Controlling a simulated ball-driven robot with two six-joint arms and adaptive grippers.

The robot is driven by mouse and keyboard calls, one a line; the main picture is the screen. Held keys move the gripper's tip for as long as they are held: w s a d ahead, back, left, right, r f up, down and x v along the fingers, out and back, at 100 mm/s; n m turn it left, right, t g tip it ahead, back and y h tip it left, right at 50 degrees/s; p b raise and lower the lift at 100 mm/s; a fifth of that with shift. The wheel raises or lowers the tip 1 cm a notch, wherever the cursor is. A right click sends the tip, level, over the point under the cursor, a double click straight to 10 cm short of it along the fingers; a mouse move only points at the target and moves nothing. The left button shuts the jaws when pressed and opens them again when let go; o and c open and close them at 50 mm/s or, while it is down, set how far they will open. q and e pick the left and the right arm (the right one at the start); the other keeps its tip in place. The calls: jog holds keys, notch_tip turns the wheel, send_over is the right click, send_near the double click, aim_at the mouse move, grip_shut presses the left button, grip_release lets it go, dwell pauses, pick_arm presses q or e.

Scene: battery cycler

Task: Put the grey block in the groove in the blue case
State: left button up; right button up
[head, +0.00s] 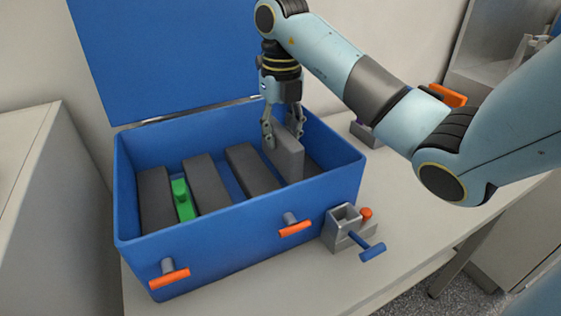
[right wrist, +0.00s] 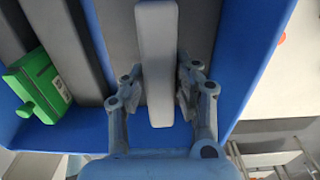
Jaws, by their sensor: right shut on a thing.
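The blue case (head: 240,235) stands open on the table with its lid raised at the back. Inside are several dark grey padded ridges with grooves between them. The grey block (head: 288,158) is upright in my right gripper (head: 283,138), over the right part of the case. Its lower end is close to the ridges; I cannot tell whether it is inside a groove. In the right wrist view the grey block (right wrist: 158,65) sits between the two fingers (right wrist: 158,95), with blue case floor and a dark ridge beside it. My left gripper is not in view.
A green block (head: 183,200) with a knob sits in a groove at the left of the case. Orange-handled latches (head: 296,229) are on the case front. A grey fixture (head: 345,228) with a blue handle stands right of the case. A cabinet (head: 30,190) is at left.

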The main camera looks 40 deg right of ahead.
aim_at(281, 155)
notch_tip(281, 155, down, 5)
jog(key=shift+r+p, duration=0.15)
jog(key=shift+p, duration=0.35)
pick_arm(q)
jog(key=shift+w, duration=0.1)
pick_arm(e)
jog(key=shift+f, duration=0.2)
jog(key=shift+f, duration=0.2)
jog(key=o, duration=0.8)
jog(key=shift+o, duration=0.2)
